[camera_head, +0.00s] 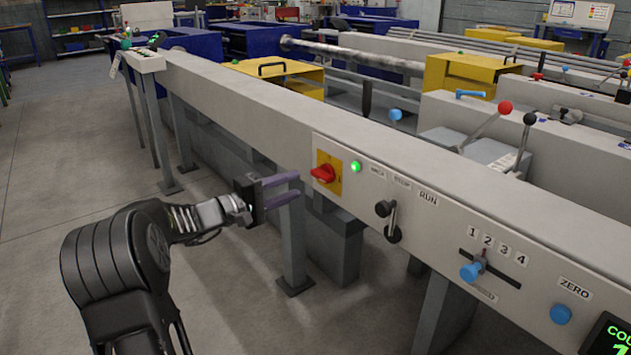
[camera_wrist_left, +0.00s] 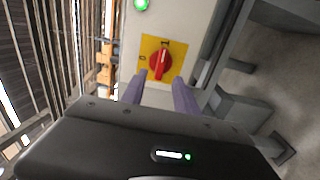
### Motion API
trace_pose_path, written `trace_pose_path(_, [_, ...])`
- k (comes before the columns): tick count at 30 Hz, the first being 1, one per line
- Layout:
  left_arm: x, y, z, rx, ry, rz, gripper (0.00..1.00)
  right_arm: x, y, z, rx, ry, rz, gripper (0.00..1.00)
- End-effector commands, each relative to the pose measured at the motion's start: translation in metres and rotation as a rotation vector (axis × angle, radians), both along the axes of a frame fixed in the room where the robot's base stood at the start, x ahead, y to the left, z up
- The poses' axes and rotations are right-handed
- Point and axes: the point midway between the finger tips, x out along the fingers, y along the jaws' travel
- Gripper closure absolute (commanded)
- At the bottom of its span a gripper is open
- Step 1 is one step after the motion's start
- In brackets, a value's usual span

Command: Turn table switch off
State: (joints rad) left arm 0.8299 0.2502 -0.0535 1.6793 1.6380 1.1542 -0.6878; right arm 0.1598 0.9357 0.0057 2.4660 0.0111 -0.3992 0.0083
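The table switch (camera_head: 323,173) is a red rotary knob on a yellow plate (camera_head: 334,184), set at the left end of the control panel on the table's front face. A lit green lamp (camera_head: 356,166) sits just right of it. My left gripper (camera_head: 284,189) is open, its two purple fingers pointing at the knob from a short distance to the left. In the left wrist view the knob (camera_wrist_left: 160,64) lies ahead of and between the open fingertips (camera_wrist_left: 157,80), apart from them. My right gripper is in neither view.
The panel (camera_head: 415,215) also carries a black lever (camera_head: 391,220), a blue slider knob (camera_head: 471,270), a blue ZERO button (camera_head: 560,314) and a green display (camera_head: 608,335). Table legs (camera_head: 293,245) stand below. Floor at the left is clear.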

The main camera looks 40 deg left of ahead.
Motion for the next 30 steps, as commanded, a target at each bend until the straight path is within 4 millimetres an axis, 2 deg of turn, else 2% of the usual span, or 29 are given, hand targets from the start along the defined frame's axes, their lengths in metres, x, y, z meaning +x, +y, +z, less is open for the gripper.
trace_pose_path(5, [0.010, -0.004, -0.002, -0.001, 0.001, -0.003, 0.64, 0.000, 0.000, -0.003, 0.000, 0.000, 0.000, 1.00])
trace_pose_path(18, [0.069, -0.021, -0.002, -0.001, 0.001, -0.002, 0.64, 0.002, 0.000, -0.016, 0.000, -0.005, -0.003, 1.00])
trace_pose_path(29, [0.075, -0.023, -0.001, -0.001, 0.002, -0.001, 0.64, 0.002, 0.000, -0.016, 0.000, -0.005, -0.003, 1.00])
trace_pose_path(30, [0.075, -0.023, -0.001, -0.001, 0.002, -0.001, 0.66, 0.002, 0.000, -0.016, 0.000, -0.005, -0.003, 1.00])
